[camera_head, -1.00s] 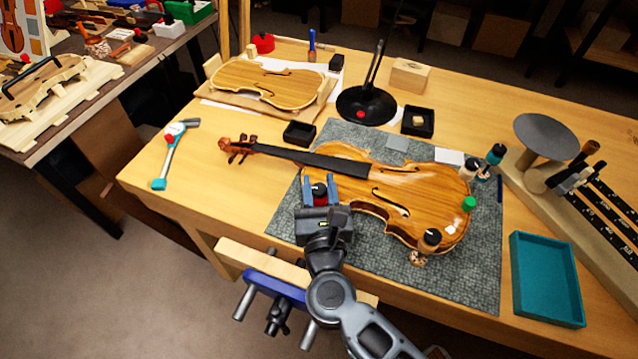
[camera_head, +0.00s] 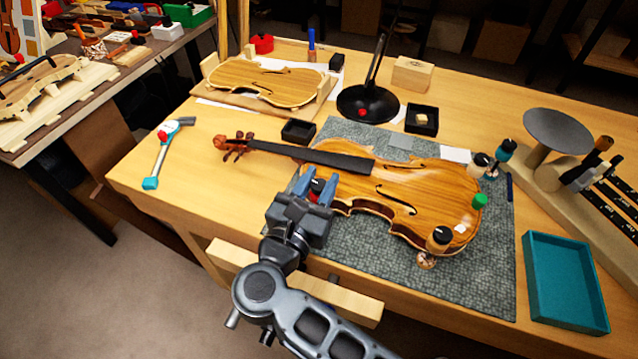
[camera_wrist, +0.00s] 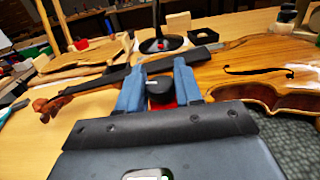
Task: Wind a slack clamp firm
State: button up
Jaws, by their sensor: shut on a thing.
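The violin (camera_head: 400,192) lies on a grey mat (camera_head: 370,262), its neck to the left; part of it shows in the wrist view (camera_wrist: 258,60). My gripper (camera_head: 316,184) is at the violin's near edge, beside the neck end of the body. Its blue fingers are shut on a clamp with a black knob (camera_wrist: 160,88) and some red below it. The fingers hide much of this clamp and its contact with the violin edge.
A teal tray (camera_head: 566,325) lies at the right. A round dark stand (camera_head: 557,130) is behind it. A black pan-like base with a rod (camera_head: 368,104) and small black boxes stand behind the violin. A teal-ended tool (camera_head: 160,152) lies on the clear left bench.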

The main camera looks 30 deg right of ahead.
jog(key=o, duration=1)
jog(key=shift+c, duration=0.2)
jog(key=b+v, duration=0.1)
jog(key=v, duration=0.6)
jog(key=shift+s+a+b, duration=0.25)
jog(key=shift+a+b, duration=0.1)
jog(key=shift+b, duration=0.05)
jog(key=shift+s, duration=0.1)
